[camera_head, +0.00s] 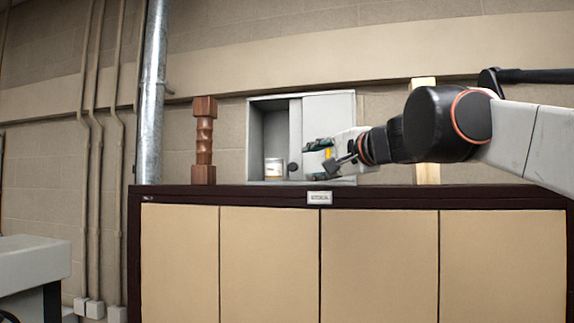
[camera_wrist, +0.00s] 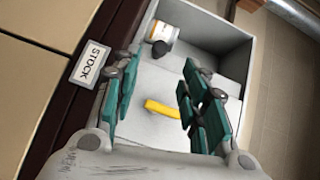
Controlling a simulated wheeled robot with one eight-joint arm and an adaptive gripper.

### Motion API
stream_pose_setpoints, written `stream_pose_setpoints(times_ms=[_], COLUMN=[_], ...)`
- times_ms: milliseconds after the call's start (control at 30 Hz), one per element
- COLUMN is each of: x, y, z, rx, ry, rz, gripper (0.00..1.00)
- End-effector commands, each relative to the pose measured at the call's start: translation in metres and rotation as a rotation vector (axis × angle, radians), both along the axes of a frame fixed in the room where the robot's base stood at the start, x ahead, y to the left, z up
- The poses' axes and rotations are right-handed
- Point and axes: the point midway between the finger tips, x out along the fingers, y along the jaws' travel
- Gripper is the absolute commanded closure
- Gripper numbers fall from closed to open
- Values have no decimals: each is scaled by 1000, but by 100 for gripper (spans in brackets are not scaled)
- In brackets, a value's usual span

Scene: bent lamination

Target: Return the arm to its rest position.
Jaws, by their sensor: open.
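My gripper (camera_head: 314,157) is in front of the right part of a small grey box in the head view, with my arm reaching in from the right. In the wrist view the gripper's (camera_wrist: 158,72) two teal fingers stand apart with nothing held between them. A yellow handle (camera_wrist: 162,109) on the box's pale panel shows between and below the fingers. The fingers seem clear of it, but the exact gap cannot be told. In the head view my gripper partly hides this panel.
The grey box (camera_head: 256,140) is open on its left and holds a white jar (camera_head: 274,168) with an orange band. It stands on a dark-topped cabinet (camera_head: 230,190) labelled STOCK. A brown turned post (camera_head: 204,140) stands left; a pale wooden post (camera_head: 428,173) stands behind my arm.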

Motion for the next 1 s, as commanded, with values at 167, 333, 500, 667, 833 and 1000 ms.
stream_pose_setpoints(times_ms=[167, 333, 500, 667, 833, 1000], x=[-13, -16, -15, -15, -20, -41], y=[-6, -7, -7, -7, -4, 7], z=[1, 1, 1, 1, -20, -105], rx=[1, 0, 0, 0, -29, -151], ry=[0, 0, 0, 0, 5, 26], rz=[-1, 0, 0, 0, 10, 55], gripper=[60, 60, 60, 60, 60, 60])
